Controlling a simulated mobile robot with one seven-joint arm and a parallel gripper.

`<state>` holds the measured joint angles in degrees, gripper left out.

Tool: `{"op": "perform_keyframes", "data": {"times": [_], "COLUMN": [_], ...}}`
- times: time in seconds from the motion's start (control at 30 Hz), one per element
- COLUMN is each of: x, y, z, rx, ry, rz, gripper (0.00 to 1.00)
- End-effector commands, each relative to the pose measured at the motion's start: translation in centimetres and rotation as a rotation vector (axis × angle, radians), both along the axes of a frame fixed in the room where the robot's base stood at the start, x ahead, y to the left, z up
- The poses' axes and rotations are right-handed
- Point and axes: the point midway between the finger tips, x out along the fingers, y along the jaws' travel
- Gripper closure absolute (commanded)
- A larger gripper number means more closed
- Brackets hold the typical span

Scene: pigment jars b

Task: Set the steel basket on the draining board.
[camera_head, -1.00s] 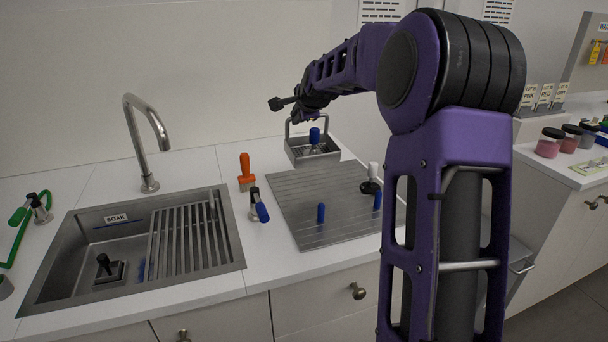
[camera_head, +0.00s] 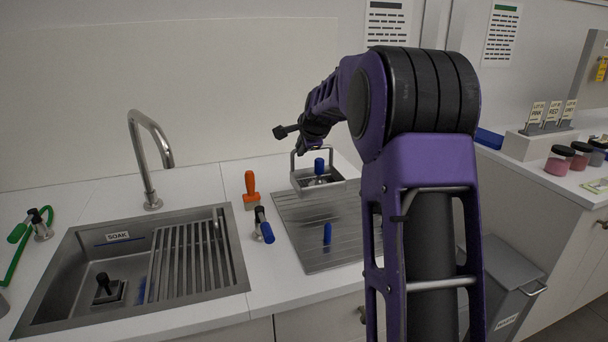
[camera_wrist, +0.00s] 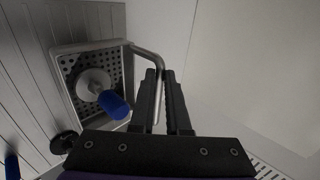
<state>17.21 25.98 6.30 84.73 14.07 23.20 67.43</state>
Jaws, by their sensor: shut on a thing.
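The steel basket (camera_head: 336,186) is a small rectangular tray with a tall loop handle. It overlaps the back of the grooved draining board (camera_head: 302,254) in the head view. Inside it stands a blue-handled tool, and its perforated floor shows in the wrist view (camera_wrist: 68,66). My gripper (camera_head: 302,148) is shut on the loop handle; its two dark fingers (camera_wrist: 163,78) close around the bar in the wrist view. The basket looks level. I cannot tell whether its bottom touches the board.
A blue-handled tool (camera_head: 327,234) stands on the board. My arm hides the board's right part.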

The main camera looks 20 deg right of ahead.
Motion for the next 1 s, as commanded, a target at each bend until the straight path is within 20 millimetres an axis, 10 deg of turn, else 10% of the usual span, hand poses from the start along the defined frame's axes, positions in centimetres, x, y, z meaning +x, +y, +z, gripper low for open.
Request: {"op": "perform_keyframes", "data": {"times": [0.4,0.73,0.9,1.0], "x": [0.0,0.0,0.0,0.0], "y": [-0.1,0.0,0.0,0.0], "z": [-5.1,-5.4,-5.4,-5.4], "rx": [-0.001,-0.001,0.0,0.0], "ry": [-0.003,-0.003,-0.001,-0.001], "rz": [-0.001,0.001,0.0,0.0], "gripper": [1.0,1.0,0.59,0.56]}}
